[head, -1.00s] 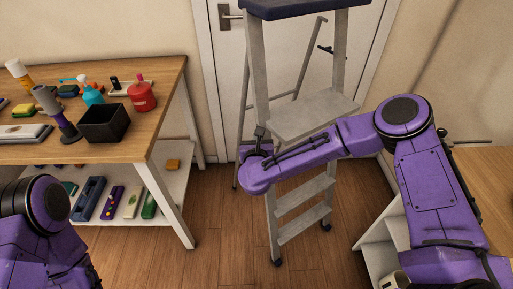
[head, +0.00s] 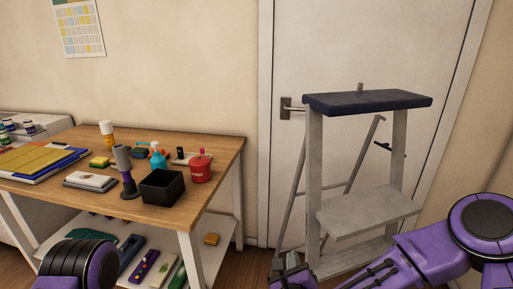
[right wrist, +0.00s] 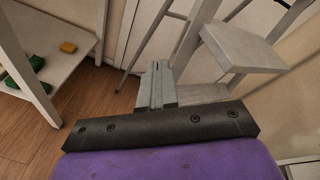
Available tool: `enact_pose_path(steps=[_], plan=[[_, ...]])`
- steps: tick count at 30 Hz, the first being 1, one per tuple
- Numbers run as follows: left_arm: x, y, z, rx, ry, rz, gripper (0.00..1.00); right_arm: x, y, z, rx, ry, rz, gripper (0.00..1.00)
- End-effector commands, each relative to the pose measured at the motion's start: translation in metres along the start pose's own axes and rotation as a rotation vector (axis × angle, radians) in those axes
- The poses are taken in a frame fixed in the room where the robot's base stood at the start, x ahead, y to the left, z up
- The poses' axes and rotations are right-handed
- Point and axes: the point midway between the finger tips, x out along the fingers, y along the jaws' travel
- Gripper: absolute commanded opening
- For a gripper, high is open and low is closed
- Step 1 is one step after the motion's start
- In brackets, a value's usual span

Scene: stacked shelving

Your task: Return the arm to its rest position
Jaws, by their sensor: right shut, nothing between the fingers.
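My right arm, purple, comes in from the lower right of the head view and reaches left in front of the stepladder (head: 366,212). Its gripper end is low in the head view (head: 290,270), partly cut off by the bottom edge. In the right wrist view the right gripper's fingers (right wrist: 160,68) are together with nothing between them, seen against the ladder (right wrist: 238,45). Of my left arm only a purple and black link shows at the bottom left of the head view. My left gripper is out of view.
A wooden workbench (head: 215,152) stands left with a black bin (head: 162,188), a red container (head: 201,169) and several other items. Its lower shelf (head: 214,228) holds more items. A white door (head: 345,60) is behind the ladder. Some floor shows between bench and ladder.

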Motion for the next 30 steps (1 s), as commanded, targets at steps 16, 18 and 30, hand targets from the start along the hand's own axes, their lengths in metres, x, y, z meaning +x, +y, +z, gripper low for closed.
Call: enact_pose_path(steps=[16,18,30], plan=[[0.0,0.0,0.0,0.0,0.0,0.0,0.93,-0.161,0.0,-0.383,-2.005,0.084,1.182,0.0],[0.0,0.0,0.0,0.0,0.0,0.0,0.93,-0.171,-0.014,-0.397,-2.042,0.116,1.218,0.0],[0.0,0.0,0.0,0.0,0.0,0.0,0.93,-0.178,-0.017,-0.405,-2.061,0.119,1.245,0.0]])
